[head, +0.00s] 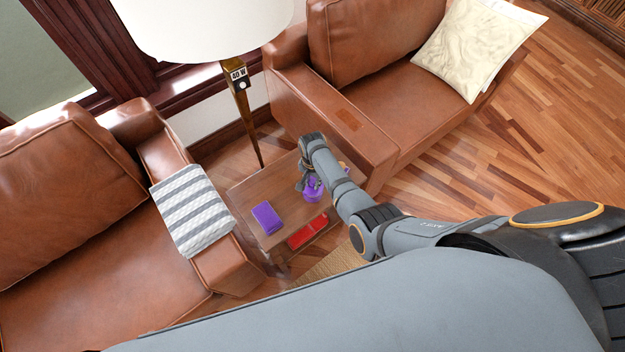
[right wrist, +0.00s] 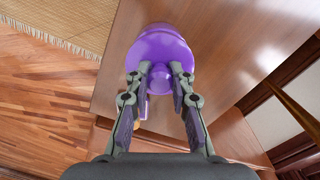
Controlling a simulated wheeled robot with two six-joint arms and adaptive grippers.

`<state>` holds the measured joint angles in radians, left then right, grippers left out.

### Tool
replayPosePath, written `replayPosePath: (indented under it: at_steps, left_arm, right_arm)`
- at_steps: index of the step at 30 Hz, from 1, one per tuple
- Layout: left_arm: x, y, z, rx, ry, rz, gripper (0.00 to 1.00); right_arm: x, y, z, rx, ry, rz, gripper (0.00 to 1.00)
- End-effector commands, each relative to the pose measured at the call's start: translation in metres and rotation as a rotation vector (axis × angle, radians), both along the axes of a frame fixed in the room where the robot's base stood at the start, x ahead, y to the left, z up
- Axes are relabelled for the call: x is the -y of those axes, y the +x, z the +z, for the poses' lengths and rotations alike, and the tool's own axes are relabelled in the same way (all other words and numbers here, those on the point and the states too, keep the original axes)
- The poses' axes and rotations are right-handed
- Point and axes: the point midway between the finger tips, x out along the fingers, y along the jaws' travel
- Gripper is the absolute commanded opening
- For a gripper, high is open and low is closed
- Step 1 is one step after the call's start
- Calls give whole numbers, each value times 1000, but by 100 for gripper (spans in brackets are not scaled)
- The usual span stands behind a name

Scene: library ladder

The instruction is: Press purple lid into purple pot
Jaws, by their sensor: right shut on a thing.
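My right gripper (head: 309,184) is over the small wooden side table (head: 245,194). In the right wrist view its two fingers (right wrist: 168,82) are closed around the knob of the purple lid (right wrist: 160,50). The lid is at the top of the purple pot (head: 314,195), which stands on the table. The pot is mostly hidden under the lid and behind the gripper. I cannot tell whether the lid sits flush or a little above the pot's rim. My left gripper is not in view.
A purple box-like thing (head: 267,218) lies on the table, left of the pot. Red things (head: 308,232) are on the lower shelf. A floor lamp (head: 240,85) stands behind the table. Leather armchairs flank it, the left one with a striped cloth (head: 192,210).

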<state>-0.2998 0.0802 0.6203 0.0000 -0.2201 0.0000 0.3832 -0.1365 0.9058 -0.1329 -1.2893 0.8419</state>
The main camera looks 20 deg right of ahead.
Motion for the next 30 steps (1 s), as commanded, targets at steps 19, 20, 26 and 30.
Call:
replayPosePath:
  at_steps: [19,20,26,30]
  left_arm:
    - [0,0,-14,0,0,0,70]
    - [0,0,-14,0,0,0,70]
    - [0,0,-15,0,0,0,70]
    - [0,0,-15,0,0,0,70]
  right_arm:
    - [0,0,-17,0,0,0,0]
    - [0,0,-18,0,0,0,0]
    - [0,0,-19,0,0,0,32]
    - [0,0,-19,0,0,0,49]
